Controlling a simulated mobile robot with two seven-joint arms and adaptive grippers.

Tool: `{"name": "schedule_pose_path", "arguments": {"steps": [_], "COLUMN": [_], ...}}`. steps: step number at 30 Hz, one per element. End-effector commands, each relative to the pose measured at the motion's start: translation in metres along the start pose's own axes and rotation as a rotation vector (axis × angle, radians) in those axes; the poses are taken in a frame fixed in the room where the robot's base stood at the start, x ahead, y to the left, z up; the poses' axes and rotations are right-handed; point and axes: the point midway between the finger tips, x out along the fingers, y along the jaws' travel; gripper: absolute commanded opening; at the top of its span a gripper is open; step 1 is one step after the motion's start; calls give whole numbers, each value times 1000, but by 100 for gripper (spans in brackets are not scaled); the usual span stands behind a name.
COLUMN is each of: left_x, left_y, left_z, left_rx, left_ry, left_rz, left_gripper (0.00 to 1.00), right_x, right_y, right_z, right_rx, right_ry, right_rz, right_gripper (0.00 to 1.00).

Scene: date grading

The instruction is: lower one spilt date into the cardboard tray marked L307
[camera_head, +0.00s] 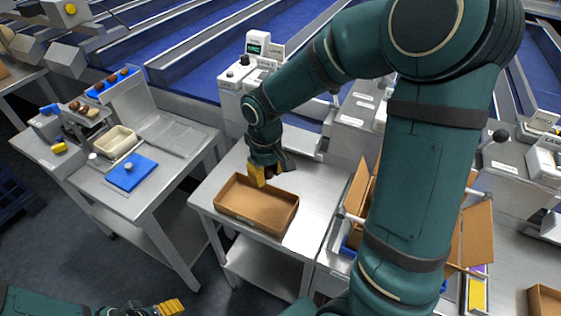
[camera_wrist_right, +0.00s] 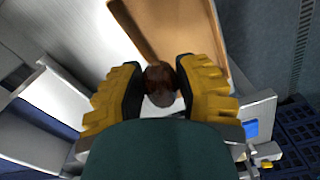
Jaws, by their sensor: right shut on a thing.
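My right gripper (camera_head: 262,176) is shut on a dark brown date (camera_wrist_right: 160,84), which sits between the two yellow fingers in the right wrist view. The cardboard tray (camera_head: 236,211) lies on a steel table in the head view, and its brown wall also shows in the right wrist view (camera_wrist_right: 186,22). The gripper is above the tray's far edge; the date is apart from the tray floor. No L307 mark is readable. My left gripper (camera_head: 171,306) is at the bottom left edge of the head view, far from the tray; its jaws are too small to judge.
The steel table (camera_head: 312,193) is bare right of the tray. A second table at left holds a blue mat (camera_head: 131,172), a cream tub (camera_head: 117,140) and several dates on stands. An open cardboard box (camera_head: 477,235) stands at right. A label printer (camera_head: 257,46) stands behind.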

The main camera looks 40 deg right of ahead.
Motion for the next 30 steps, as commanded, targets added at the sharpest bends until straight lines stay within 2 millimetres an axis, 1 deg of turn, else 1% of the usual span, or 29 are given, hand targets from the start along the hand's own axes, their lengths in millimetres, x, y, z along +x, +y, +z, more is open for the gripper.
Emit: {"name": "schedule_pose_path", "arguments": {"steps": [1,6,10,15,21,30], "left_x": [8,23,35,45,48,48], "left_y": [-3,-9,-13,-17,-18,-18], "left_z": [2,8,7,6,5,4], "left_rx": [1,5,6,7,8,8], "left_ry": [-4,-15,-11,-5,-2,-1], "left_rz": [0,2,1,1,1,1], "left_gripper": [65,65,65,65,65,65], "right_x": [8,23,34,44,47,47], "right_y": [-10,-36,-54,-69,-75,-75], "right_z": [0,3,4,6,6,6], "right_rx": [-6,-4,-3,-3,0,0], "right_ry": [1,1,1,1,1,1], "right_rz": [0,0,0,0,0,0], "right_gripper": [24,24,24,24,24,24]}}
